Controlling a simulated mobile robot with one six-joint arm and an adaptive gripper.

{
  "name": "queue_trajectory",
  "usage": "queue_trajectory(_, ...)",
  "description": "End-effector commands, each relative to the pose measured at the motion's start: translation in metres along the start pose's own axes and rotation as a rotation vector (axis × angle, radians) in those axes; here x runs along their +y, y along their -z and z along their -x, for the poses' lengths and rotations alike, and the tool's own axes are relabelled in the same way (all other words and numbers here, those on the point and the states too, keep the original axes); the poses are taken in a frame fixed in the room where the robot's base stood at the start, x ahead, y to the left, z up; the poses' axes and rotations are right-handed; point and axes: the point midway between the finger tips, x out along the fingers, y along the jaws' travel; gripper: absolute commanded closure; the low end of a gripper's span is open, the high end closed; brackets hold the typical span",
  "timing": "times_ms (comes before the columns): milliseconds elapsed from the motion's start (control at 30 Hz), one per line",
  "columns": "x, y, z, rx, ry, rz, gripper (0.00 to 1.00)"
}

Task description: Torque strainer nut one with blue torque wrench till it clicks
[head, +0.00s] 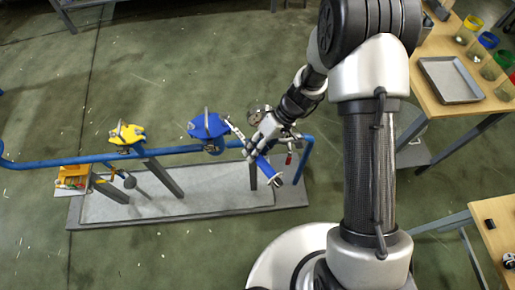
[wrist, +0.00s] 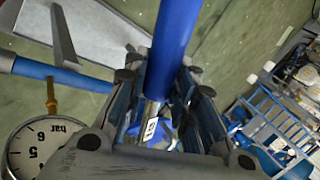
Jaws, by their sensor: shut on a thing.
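My gripper (head: 262,140) is shut on the blue torque wrench (head: 268,172). The wrench's blue handle points down and right, and its metal shaft runs up and left towards a blue pipe fitting (head: 208,126). In the wrist view the blue handle (wrist: 173,45) lies between my gripper's two fingers (wrist: 163,85), with the metal shaft below it. The wrench head is close to the right side of the blue fitting; I cannot tell whether it sits on a nut. The strainer nuts are too small to make out.
A yellow fitting (head: 126,134) stands further left on the blue pipe (head: 168,151), above a grey tray (head: 215,194). A pressure gauge (wrist: 35,150) is close to my gripper in the wrist view. A bench (head: 428,98) with a metal tray and jars stands at right.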

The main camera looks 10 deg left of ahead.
Motion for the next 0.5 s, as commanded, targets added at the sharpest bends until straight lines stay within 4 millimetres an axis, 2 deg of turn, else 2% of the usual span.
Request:
queue_trajectory(167,-0.001,0.001,0.0,0.006,0.0,-0.007,1.0)
queue_trajectory(367,-0.012,0.0,-0.01,0.051,-0.007,-0.074,1.0)
queue_trajectory(500,-0.012,0.001,-0.007,0.049,-0.007,-0.072,1.0)
